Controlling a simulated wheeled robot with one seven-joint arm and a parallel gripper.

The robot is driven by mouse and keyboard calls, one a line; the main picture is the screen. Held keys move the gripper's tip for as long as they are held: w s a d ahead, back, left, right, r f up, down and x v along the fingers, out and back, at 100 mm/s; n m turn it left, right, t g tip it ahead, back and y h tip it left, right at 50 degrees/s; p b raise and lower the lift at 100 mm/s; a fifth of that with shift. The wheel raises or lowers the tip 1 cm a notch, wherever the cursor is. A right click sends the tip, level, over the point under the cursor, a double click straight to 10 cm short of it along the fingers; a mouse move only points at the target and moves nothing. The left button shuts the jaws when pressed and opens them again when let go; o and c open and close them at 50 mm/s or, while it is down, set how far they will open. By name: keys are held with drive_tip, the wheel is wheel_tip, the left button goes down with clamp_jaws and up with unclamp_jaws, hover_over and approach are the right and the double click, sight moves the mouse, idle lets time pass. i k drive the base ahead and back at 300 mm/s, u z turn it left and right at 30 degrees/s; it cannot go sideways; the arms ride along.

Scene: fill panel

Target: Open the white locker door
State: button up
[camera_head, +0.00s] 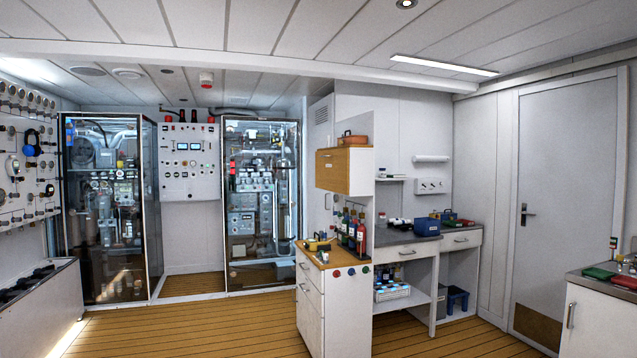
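A tall white locker-like panel (320,132) with a vent grille near its top stands at the middle of the room, seen nearly edge-on. It is partly hidden by the wooden-fronted wall cabinet and the counter. A small dark handle-like part shows on it. A grey-white full-height door (565,180) with a lever handle (525,214) is in the right wall and looks shut. I cannot tell for sure which one the task calls the locker door. My gripper is not in view.
A white counter unit (310,310) with bottles and tools stands in the middle, with a desk (400,237) behind it. A white cabinet (597,325) is at the lower right. Glass-fronted machine cabinets (108,255) line the back. The wooden floor (190,330) at front left is clear.

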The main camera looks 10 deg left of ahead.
sight(321, 114)
drive_tip(key=u, duration=0.4)
drive_tip(key=i, duration=1.65)
drive_tip(key=u, duration=0.6)
drive_tip(key=i, duration=1.15)
drive_tip(key=u, duration=0.25)
drive_tip(key=i, duration=2.3)
drive_tip(key=z, duration=0.25)
drive_tip(key=i, duration=1.15)
drive_tip(key=z, duration=0.5)
drive_tip(key=i, duration=1.05)
drive_tip(key=z, duration=0.2)
